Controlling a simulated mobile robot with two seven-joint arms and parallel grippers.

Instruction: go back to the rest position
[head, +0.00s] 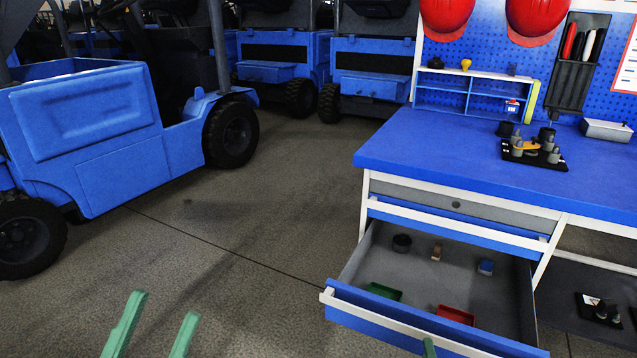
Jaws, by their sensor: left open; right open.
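My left gripper (164,304) shows at the bottom left as two green fingers with a clear gap between them. It is open and empty, above the bare floor. Nothing is seen held in either gripper.
The open drawer holds a green tray (384,291), a red tray (455,315), a blue item (485,267) and other small parts. It juts from the blue workbench (440,150). Blue forklifts (100,130) stand left and behind. Floor (230,290) between is clear.

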